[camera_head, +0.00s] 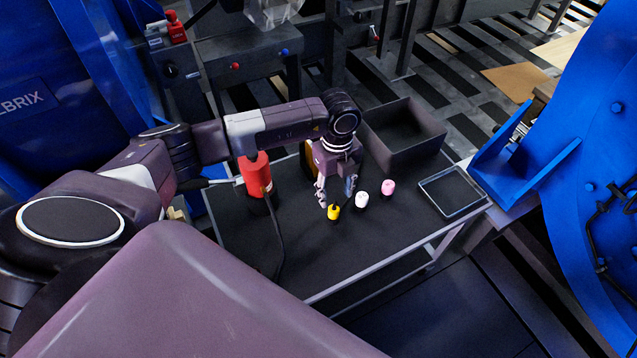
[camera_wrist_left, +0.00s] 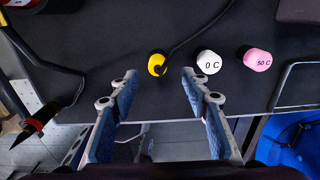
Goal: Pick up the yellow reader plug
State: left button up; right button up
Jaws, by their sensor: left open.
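The yellow reader plug (camera_head: 334,212) stands on the dark table top, at the left of a short row with a white plug and a pink plug. In the left wrist view the yellow plug (camera_wrist_left: 157,65) lies ahead of the fingertips, roughly between them and slightly left of centre. A dark cable shows beside it there. My left gripper (camera_head: 337,190) is open and empty, pointing down just above and behind the yellow plug. Its two blue-padded fingers (camera_wrist_left: 158,78) are spread wide in the wrist view. My right gripper is not in view.
The white plug (camera_head: 362,200), marked 0 C (camera_wrist_left: 209,63), and the pink plug (camera_head: 388,187), marked 50 C (camera_wrist_left: 257,60), stand close to the right. A red device (camera_head: 256,174) with a cable is at left, an open dark bin (camera_head: 440,141) behind, a shallow tray (camera_head: 486,205) at right.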

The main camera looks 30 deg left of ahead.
aim_at(334, 209)
pick_arm(q)
jog(key=shift+a, duration=0.35)
jog(key=shift+s+d+f, duration=0.1)
jog(key=shift+d+f, duration=0.05)
jog(key=shift+f, duration=0.45)
jog(key=shift+s+d+f, duration=0.1)
jog(key=shift+f, duration=0.5)
jog(key=f, duration=0.2)
jog(key=f+p, duration=0.1)
jog(key=shift+d+f, duration=0.2)
jog(key=shift+f, duration=0.65)
jog(key=c, duration=1.1)
jog(key=shift+c, duration=0.3)
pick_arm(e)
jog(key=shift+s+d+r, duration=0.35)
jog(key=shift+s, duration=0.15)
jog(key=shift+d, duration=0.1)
